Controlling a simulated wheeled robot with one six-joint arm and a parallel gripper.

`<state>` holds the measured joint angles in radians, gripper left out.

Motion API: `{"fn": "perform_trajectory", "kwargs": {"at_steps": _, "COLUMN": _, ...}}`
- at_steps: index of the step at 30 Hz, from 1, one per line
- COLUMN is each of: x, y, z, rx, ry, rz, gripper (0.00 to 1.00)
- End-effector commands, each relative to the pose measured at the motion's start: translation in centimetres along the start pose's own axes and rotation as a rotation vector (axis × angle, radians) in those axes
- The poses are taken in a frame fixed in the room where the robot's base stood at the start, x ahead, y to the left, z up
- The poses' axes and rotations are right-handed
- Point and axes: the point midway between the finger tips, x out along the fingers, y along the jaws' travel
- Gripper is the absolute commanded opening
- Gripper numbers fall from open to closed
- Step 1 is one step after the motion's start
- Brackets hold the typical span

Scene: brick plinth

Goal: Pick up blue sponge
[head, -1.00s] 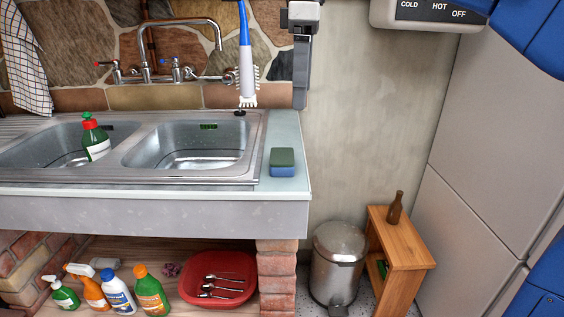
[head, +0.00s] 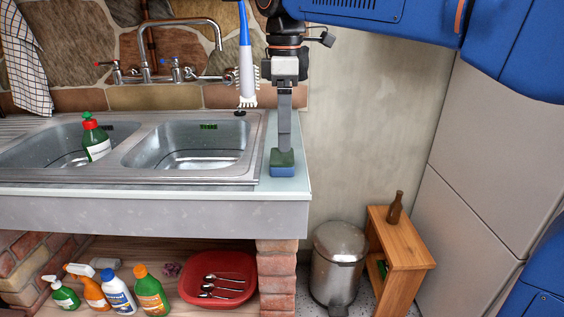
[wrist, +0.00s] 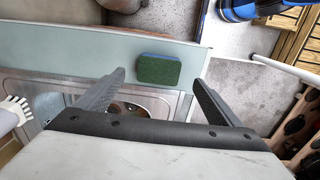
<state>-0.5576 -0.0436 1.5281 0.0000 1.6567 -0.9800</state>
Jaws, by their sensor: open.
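The blue sponge (head: 282,170) has a dark green top layer. It lies flat on the pale counter strip (head: 290,135) to the right of the sink. In the wrist view the green top of the sponge (wrist: 158,69) lies ahead, between the lines of the two fingers. My gripper (head: 284,150) points down over the sponge in the head view, and its near finger covers part of the sponge's top. In the wrist view my gripper (wrist: 158,82) is open and empty, with a finger on either side of the sponge. I cannot tell the exact height of the fingertips.
The double steel sink (head: 187,145) holds a green bottle (head: 95,138) in its left basin. The counter ends just right of the sponge. A metal bin (head: 337,265) stands below.

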Motion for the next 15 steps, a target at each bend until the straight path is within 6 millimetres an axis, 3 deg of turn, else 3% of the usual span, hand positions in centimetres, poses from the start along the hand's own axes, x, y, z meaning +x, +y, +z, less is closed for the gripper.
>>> {"fn": "perform_trajectory", "kwargs": {"at_steps": 8, "x": 1.8, "y": 0.0, "z": -0.1, "rx": 0.0, "ry": -0.001, "rz": -0.001, "gripper": 0.88}}
{"fn": "perform_trajectory", "kwargs": {"at_steps": 15, "x": 5.0, "y": 0.1, "z": -0.5, "rx": 0.001, "ry": -0.001, "rz": -0.002, "gripper": 0.88}}
